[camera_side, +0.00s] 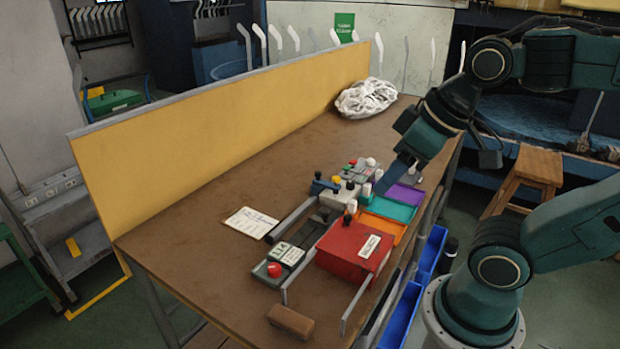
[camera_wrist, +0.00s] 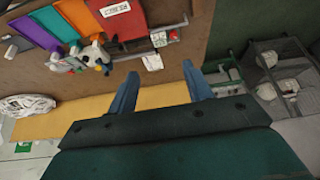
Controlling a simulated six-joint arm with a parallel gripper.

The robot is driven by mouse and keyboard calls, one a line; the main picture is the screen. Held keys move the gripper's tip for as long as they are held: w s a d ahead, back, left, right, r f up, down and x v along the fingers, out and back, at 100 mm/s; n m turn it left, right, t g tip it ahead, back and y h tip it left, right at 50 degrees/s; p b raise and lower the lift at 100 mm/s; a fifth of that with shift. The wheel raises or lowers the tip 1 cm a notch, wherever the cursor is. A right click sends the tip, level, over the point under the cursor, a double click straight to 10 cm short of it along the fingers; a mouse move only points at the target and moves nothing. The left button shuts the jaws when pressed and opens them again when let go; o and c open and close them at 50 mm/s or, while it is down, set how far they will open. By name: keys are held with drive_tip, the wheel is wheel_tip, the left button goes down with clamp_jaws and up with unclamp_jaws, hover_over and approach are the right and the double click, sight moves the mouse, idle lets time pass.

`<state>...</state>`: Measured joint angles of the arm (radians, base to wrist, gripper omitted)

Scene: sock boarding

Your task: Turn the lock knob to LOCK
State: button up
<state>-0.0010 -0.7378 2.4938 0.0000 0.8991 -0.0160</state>
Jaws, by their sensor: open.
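My gripper (camera_side: 390,178) hangs above the cluster of small fixtures at the far side of the bench, by the purple tray. In the wrist view its two blue fingers (camera_wrist: 160,88) stand wide apart with nothing between them. Small fixtures with white, black and red knobs (camera_side: 350,186) sit on the bench under and left of the gripper; they also show at the upper left of the wrist view (camera_wrist: 95,55). They are too small to tell which is the lock knob or how it is turned; no LOCK marking is readable.
Purple (camera_side: 405,197), teal (camera_side: 392,210) and orange (camera_side: 380,228) trays line the right edge. A red box (camera_side: 350,250) and a control box with a red button (camera_side: 275,269) stand nearer. A yellow panel (camera_side: 230,120) walls the back. A white bundle (camera_side: 366,98) lies at the far end.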

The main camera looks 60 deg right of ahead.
drive_tip(key=w, duration=0.1)
drive_tip(key=n+g, duration=0.6)
drive_tip(key=n, duration=1.1)
hover_over(275, 266)
wheel_tip(275, 266, down, 15)
drive_tip(key=shift+f, duration=0.1)
drive_tip(key=shift+f, duration=0.2)
wheel_tip(275, 266, down, 13)
drive_tip(key=shift+f, duration=0.2)
